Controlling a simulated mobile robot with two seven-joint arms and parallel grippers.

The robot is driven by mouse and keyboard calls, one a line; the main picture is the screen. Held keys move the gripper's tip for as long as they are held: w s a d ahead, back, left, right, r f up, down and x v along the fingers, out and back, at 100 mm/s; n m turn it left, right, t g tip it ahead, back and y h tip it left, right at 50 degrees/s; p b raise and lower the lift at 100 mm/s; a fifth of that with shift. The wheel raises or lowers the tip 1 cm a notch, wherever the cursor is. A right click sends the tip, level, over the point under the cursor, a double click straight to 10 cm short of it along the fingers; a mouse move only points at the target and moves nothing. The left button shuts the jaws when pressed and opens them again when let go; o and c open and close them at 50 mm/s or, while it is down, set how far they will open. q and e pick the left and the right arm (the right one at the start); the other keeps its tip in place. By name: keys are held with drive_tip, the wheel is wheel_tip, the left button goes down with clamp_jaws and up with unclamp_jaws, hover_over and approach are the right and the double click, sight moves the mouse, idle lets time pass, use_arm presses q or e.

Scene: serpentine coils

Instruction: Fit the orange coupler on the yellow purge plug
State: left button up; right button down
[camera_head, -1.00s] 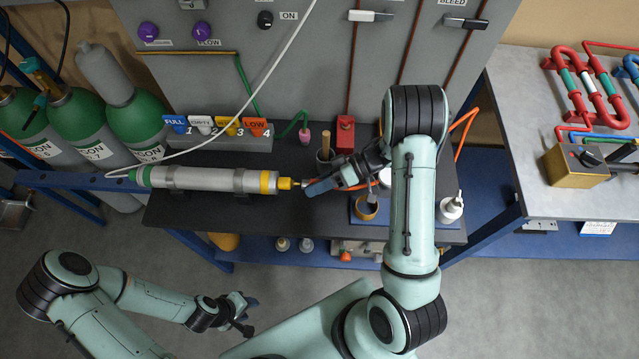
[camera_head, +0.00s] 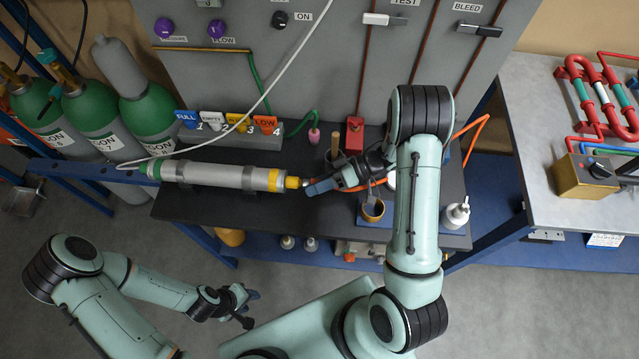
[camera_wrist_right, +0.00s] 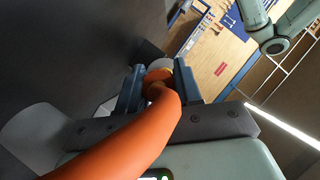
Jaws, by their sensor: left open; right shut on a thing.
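The yellow purge plug (camera_head: 292,183) sticks out of the right end of the grey cylinder (camera_head: 212,175), next to a yellow band. My right gripper (camera_head: 312,187) is at the plug's right tip, very close to it; whether they touch I cannot tell. In the right wrist view, the blue fingers (camera_wrist_right: 159,88) are shut on the orange coupler (camera_wrist_right: 160,76), and the thick orange hose (camera_wrist_right: 125,142) runs from it toward the camera. A pale round end shows just beyond the coupler. My left gripper (camera_head: 243,304) is open and empty, low in front of the bench.
The black bench top (camera_head: 240,212) carries a label rack (camera_head: 230,138), a red block (camera_head: 355,135), an amber-ringed cup (camera_head: 373,211) and a white bottle (camera_head: 456,215). Green gas cylinders (camera_head: 148,112) stand at left. A white hose (camera_head: 262,98) crosses above the grey cylinder.

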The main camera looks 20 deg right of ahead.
drive_tip(key=shift+w, duration=0.1)
drive_tip(key=c, duration=0.7)
unclamp_jaws()
drive_tip(key=shift+a, duration=0.1)
drive_tip(key=v, duration=1.3)
drive_tip(key=shift+r, duration=0.1)
